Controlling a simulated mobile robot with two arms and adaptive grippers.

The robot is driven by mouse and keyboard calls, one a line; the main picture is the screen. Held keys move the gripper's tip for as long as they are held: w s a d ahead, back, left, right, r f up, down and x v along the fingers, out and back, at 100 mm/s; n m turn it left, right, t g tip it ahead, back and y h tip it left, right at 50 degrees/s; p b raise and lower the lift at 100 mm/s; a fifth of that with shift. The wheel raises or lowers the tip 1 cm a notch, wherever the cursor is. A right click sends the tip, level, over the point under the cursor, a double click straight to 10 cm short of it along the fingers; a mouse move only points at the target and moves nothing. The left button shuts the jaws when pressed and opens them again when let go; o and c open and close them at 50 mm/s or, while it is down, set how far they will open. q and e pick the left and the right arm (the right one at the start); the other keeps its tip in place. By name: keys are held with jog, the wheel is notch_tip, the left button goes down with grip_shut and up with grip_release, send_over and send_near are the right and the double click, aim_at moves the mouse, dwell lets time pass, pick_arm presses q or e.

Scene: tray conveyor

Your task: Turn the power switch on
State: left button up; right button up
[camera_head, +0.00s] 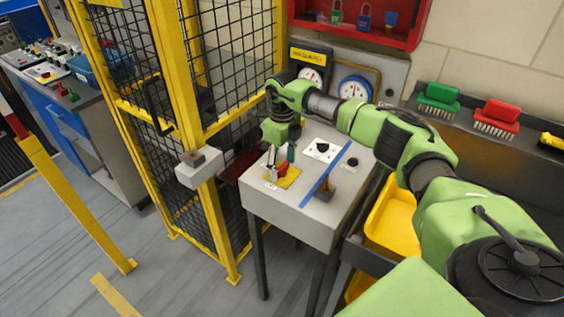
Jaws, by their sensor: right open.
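A grey sloped control desk (310,226) stands in the middle of the view. A red rotary handle on a yellow plate (292,178) sits at the left of its top and looks like the power switch; its exact position is hard to tell because my gripper partly covers it. My right gripper (279,157) is open and points down, just above the red handle. A finger is close to the handle; I cannot tell whether they touch. My left gripper is not in view.
A black knob on a white plate (322,148) and a smaller dark knob (352,161) sit farther right on the desk. A blue strip (326,176) and a brown lever (325,190) are near its front. Gauges (355,86) stand behind; a yellow mesh fence (205,125) is left.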

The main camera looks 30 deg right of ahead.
jog(key=c, duration=1.1)
jog(key=shift+m, duration=0.3)
jog(key=m, duration=0.3)
jog(key=shift+m+b, duration=0.3)
jog(key=shift+m, duration=0.1)
jog(key=m, duration=1.3)
jog(key=shift+p, duration=0.35)
jog(key=shift+m, duration=0.4)
